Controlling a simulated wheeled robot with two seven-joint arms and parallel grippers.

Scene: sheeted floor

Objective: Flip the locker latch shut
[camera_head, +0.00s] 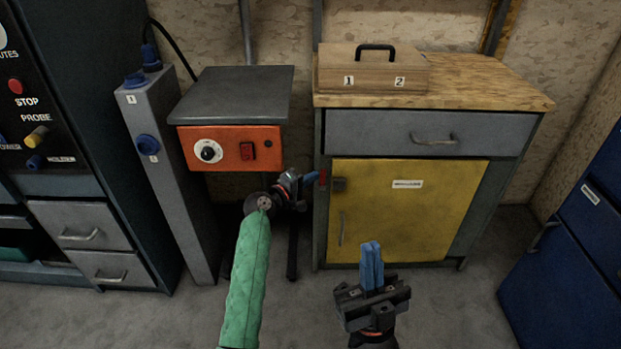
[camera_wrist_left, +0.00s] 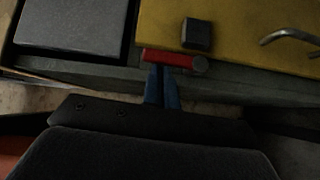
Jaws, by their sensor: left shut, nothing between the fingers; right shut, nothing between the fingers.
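The locker's yellow door (camera_head: 400,212) is closed against its grey frame. A red latch lever (camera_head: 323,178) stands upright at the frame's left edge, beside a dark block (camera_head: 339,184) on the door. In the left wrist view the red lever (camera_wrist_left: 170,58) runs from a round grey pivot (camera_wrist_left: 200,65), next to the dark block (camera_wrist_left: 195,34). My left gripper (camera_head: 312,179) is shut and empty, its blue fingertips at the lever's left side; I cannot tell whether they touch it. My right gripper (camera_head: 372,265) is shut and empty, lower, in front of the door.
The door has a metal handle (camera_head: 341,228) below the block. A grey drawer (camera_head: 385,130) sits above the door, and a wooden box (camera_head: 370,72) stands on top. An orange control unit (camera_head: 230,148) is at left. Blue cabinets (camera_head: 575,240) stand at right.

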